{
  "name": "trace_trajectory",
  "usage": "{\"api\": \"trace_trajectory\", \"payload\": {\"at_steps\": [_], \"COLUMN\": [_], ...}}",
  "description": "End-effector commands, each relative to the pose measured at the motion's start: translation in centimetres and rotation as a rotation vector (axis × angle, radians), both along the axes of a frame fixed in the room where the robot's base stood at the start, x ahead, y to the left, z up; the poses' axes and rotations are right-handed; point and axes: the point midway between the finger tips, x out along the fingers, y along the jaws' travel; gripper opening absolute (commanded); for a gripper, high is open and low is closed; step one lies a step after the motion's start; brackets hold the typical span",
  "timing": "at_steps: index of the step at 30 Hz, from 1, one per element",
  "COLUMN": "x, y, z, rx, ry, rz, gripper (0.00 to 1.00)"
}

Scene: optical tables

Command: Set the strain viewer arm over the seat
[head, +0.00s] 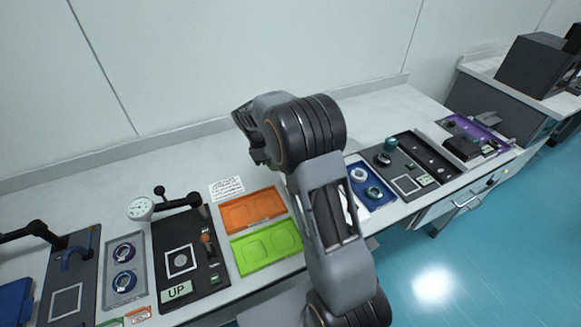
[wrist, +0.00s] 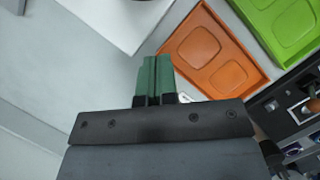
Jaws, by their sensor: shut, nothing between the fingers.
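My gripper shows in the wrist view (wrist: 154,76) with its two green fingers together and nothing between them. In the head view my arm hides most of it. No label reads as strain viewer, so I cannot tell for certain which arm it is. A dark plate right of my arm (head: 421,152) has a teal knob (head: 391,145) and a white square outline (head: 406,184). My gripper is apart from both.
An orange tray (head: 237,214) and a green tray (head: 248,257) lie left of my arm. A dial gauge (head: 140,208) on a black arm stands by a dark plate with an UP sign (head: 177,291). A blue tray (head: 382,204) holds rings. The bench's back strip is clear.

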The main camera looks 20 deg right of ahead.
Motion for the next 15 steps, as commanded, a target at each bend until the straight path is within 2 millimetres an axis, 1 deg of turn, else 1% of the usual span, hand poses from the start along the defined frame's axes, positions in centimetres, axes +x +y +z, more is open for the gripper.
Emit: {"api": "trace_trajectory", "payload": {"at_steps": [1, 2, 3, 7, 15], "x": [-0.3, -0.5, -0.9, -1.9, -2.8], "y": [-0.3, -0.6, -1.1, -2.3, -3.4], "z": [-0.8, -1.0, -0.7, -0.7, -0.8], "rx": [-0.001, 0.0, 0.0, 0.0, 0.0], "ry": [0.004, 0.003, 0.0, 0.0, -0.002], "rz": [-0.002, -0.003, -0.004, -0.003, -0.004], "gripper": [0.0, 0.0, 0.0, 0.0, 0.0]}}
